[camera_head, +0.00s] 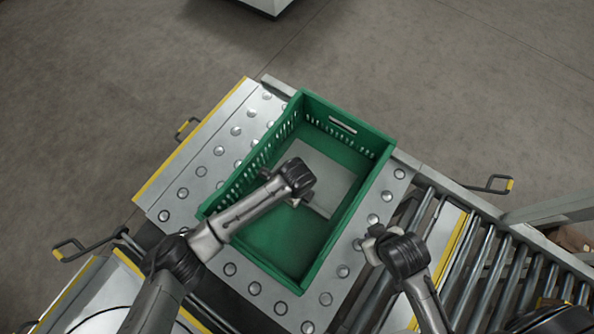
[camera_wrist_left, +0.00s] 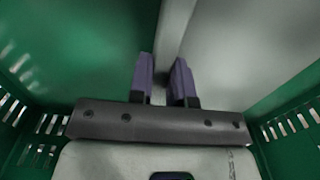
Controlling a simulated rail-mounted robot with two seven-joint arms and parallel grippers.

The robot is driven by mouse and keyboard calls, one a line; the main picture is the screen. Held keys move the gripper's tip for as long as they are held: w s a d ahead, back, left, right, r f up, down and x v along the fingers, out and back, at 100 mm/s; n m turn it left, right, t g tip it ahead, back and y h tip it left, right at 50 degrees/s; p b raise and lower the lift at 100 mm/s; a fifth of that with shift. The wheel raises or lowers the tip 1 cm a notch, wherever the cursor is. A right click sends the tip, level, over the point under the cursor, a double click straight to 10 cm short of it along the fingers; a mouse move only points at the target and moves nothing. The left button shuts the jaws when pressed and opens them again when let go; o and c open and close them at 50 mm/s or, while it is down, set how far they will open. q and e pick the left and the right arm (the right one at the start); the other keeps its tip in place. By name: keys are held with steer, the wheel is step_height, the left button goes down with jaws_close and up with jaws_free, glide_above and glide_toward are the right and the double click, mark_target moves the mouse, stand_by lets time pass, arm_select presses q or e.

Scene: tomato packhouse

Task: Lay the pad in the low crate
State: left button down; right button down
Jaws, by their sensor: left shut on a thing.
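The low crate (camera_head: 345,128) is green with slotted side walls and stands at an angle in the middle of the head view. The pad (camera_head: 333,178) is a flat grey sheet inside the crate's walls, over the far part of its floor. My left gripper (camera_head: 300,199) is inside the crate outline and shut on the near-left edge of the pad. In the left wrist view the pad (camera_wrist_left: 232,50) runs away from the purple fingers, with its pale edge strip between them. I cannot tell whether the pad touches the crate floor. My right gripper (camera_head: 368,240) is outside the crate, to its right.
The crate stands on a metal ball-transfer table (camera_head: 190,178) with a yellow edge. A roller conveyor (camera_head: 490,268) runs off to the lower right. The near part of the crate floor (camera_head: 275,232) is bare green. Handles (camera_head: 490,184) stick out at the table's sides.

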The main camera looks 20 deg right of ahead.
arm_select(q)
steer(key=shift+w, duration=0.1)
steer(key=c, duration=1.1)
jaws_free()
steer(key=shift+f, duration=0.1)
steer(key=shift+o, duration=0.2)
step_height(320, 180, up, 12)
steer(key=p, duration=0.5)
steer(key=shift+r, duration=0.2)
steer(key=shift+d, duration=0.1)
